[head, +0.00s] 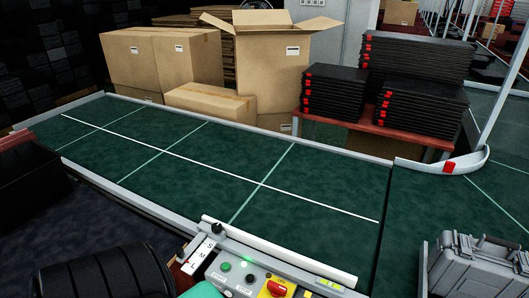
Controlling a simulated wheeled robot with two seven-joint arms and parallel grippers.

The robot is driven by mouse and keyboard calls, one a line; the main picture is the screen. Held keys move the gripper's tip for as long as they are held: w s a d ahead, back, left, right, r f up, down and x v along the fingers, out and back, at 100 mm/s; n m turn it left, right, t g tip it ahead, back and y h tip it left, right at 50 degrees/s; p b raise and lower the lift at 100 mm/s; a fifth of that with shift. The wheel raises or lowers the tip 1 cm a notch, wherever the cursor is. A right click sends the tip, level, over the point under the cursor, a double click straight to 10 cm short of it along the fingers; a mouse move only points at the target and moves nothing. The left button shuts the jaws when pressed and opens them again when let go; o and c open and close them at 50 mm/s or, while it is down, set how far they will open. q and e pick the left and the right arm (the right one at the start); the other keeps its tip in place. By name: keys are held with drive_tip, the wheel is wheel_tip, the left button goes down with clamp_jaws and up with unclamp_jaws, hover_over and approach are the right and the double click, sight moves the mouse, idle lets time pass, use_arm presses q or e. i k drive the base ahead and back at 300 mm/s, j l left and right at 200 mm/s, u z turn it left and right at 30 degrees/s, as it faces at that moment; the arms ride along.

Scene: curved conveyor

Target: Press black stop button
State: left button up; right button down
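The black stop button (250,279) sits on a grey control panel (237,286) at the bottom centre of the head view. A lit green button (225,266) is to its left and a red knob on a yellow plate (277,288) is to its right. The stop button's top is uncovered, and nothing touches it. I cannot make out either gripper. A small green shape (203,291) is cut off by the bottom edge beside the panel; I cannot tell what it is.
A green conveyor (215,165) with pale rails runs behind the panel, its belt empty here. A black-knobbed lever (215,229) rises left of the buttons. A silver case (478,268) lies at the right. Cardboard boxes (275,65) and black stacked trays (415,62) stand behind.

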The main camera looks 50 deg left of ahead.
sight(250, 278)
drive_tip(key=u, duration=1.35)
